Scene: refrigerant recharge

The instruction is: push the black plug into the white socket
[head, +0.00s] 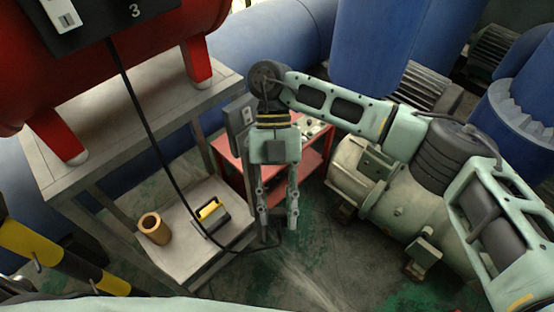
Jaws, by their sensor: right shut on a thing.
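My right gripper (277,222) points downward near the middle of the head view, at the right end of the bench's lower shelf. It is shut on the black plug, which is too small and dark to make out clearly between the fingers. A black cable (150,132) hangs from the red tank, loops low and rises to the gripper. A grey box with a pale socket-like face (247,115) is fixed near the bench's right corner, above and left of the gripper; I cannot tell whether this is the white socket. My left gripper is not in view.
A metal bench (120,122) holds a red tank (130,55) with a white box (65,14). Its lower shelf (185,215) carries a brown cylinder (154,228) and a yellow-black item (210,212). A red cart (315,160) and a pale motor (390,195) stand behind and right.

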